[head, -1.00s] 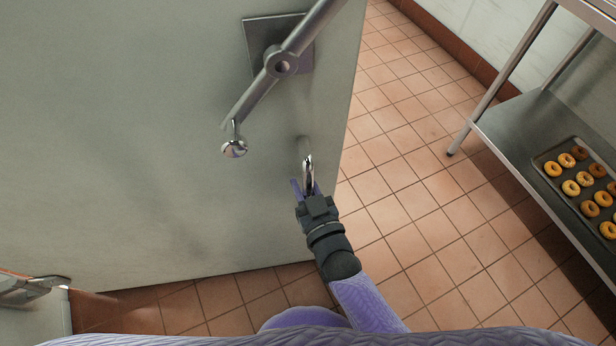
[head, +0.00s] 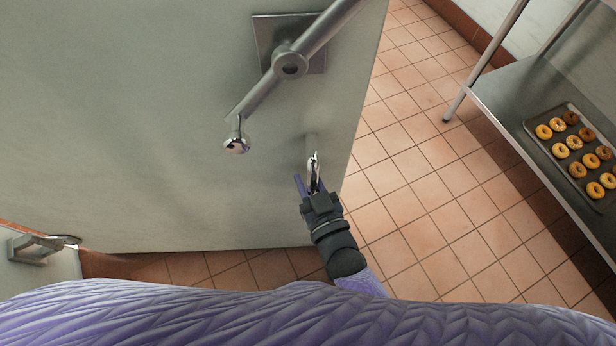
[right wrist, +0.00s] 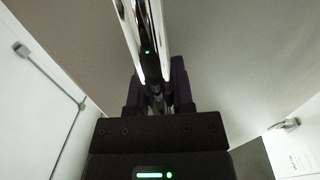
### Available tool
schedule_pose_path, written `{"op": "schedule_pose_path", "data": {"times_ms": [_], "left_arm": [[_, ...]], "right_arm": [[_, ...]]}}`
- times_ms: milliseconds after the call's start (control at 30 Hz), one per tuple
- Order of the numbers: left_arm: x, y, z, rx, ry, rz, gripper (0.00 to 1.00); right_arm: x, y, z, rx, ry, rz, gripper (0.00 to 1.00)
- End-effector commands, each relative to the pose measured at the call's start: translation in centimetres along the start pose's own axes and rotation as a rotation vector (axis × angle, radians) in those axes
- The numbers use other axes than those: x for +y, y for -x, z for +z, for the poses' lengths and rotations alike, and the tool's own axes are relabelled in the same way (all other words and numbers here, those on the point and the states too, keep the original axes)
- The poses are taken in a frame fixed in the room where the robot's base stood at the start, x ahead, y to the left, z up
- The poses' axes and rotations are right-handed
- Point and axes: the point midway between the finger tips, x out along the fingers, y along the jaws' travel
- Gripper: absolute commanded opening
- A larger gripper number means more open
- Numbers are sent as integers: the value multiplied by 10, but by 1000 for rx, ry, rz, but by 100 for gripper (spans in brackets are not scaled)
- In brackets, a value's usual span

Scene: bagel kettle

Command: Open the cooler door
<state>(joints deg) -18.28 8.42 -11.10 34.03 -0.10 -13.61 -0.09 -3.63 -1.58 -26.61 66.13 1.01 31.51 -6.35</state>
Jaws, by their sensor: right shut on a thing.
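The cooler door (head: 150,130) is a large grey-green panel filling the upper left of the head view. It stands ajar, with floor beyond its right edge and below it. A shiny metal handle (head: 313,165) sticks out near that right edge. My right gripper (head: 309,187) is shut on the handle; its purple fingers lie on either side of it. In the right wrist view, the bright handle (right wrist: 143,35) runs down between the dark fingers (right wrist: 155,88). A long metal lever (head: 290,65) with a round knob is above. My left gripper is out of view.
A metal rack (head: 500,95) stands at the right, with a tray of bagels (head: 560,118) on its low shelf. Tiled floor (head: 420,190) is clear between door and rack. A metal latch piece (head: 35,248) sits on a pale surface at the lower left.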

Motion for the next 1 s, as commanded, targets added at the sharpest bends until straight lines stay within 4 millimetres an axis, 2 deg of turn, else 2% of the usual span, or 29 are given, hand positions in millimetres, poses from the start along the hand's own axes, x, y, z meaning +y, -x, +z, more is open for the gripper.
{"op": "schedule_pose_path", "data": {"times_ms": [33,67,200,467,533,800,900,1000], "left_arm": [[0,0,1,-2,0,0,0],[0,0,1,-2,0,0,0],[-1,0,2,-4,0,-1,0],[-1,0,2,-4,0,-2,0],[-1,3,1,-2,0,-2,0],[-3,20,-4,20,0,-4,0],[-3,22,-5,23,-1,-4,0],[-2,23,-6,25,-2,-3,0]], "right_arm": [[3,0,0,0,2,6,0],[3,0,0,0,2,6,35],[2,0,0,0,1,4,64],[1,1,0,-1,1,2,64],[1,7,0,-3,1,2,64],[2,72,-2,-4,2,3,64],[2,90,-1,-2,2,4,64],[2,98,0,-1,2,4,64]]}}
